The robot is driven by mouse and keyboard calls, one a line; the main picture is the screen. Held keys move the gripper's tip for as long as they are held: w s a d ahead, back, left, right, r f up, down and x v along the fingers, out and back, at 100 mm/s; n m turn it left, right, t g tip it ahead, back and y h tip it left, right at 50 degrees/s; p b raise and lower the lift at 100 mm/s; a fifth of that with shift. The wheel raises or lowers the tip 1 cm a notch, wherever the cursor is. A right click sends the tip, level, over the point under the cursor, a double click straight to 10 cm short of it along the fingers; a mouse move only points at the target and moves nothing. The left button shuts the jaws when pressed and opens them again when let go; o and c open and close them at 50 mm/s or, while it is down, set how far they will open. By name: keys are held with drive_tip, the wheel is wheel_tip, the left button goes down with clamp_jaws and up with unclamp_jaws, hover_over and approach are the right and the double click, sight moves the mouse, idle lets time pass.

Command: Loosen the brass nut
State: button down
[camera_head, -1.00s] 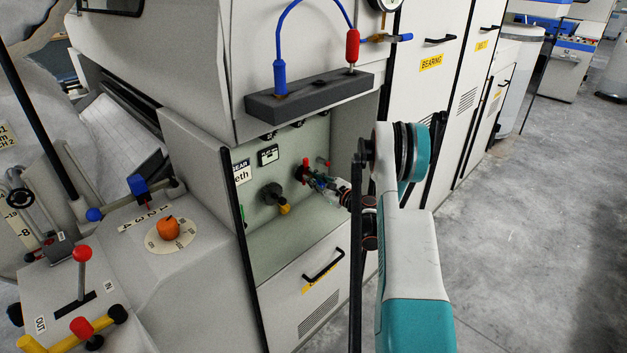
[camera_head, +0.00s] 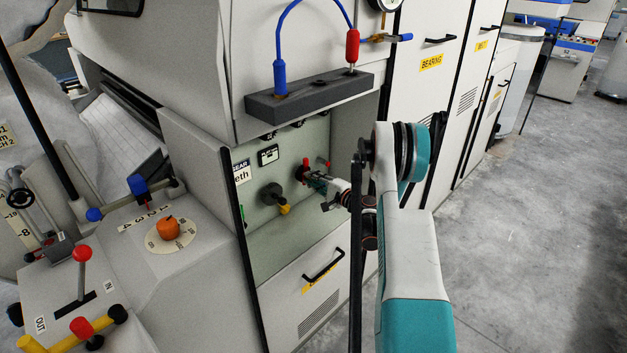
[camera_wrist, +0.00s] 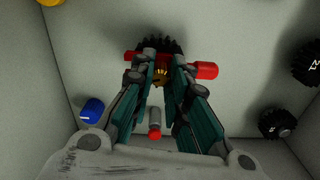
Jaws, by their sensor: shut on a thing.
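The brass nut (camera_wrist: 161,76) shows in the wrist view as a small gold toothed piece between my fingertips. Behind it are a dark, knurled round part and a red part (camera_wrist: 205,70) that sticks out to both sides. My gripper (camera_wrist: 164,68) is shut on the nut, with a finger on either side. In the head view my gripper (camera_head: 309,179) reaches into the machine's recess at the red-handled fitting (camera_head: 304,166). The nut itself is hidden there.
Beside the fitting, a dark knob with a yellow end (camera_head: 284,209) projects from the recess panel. In the wrist view, a blue knob (camera_wrist: 92,110), a red-tipped grey peg (camera_wrist: 155,125) and dark knobs (camera_wrist: 277,123) surround my fingers. The recess side walls are close.

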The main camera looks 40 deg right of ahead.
drive_tip(key=n, duration=2.8)
drive_tip(key=shift+f, duration=0.15)
drive_tip(key=shift+n, duration=0.3)
drive_tip(key=c, duration=1.5)
unclamp_jaws()
drive_tip(key=s, duration=0.8)
drive_tip(key=s+d, duration=0.1)
drive_tip(key=s, duration=0.3)
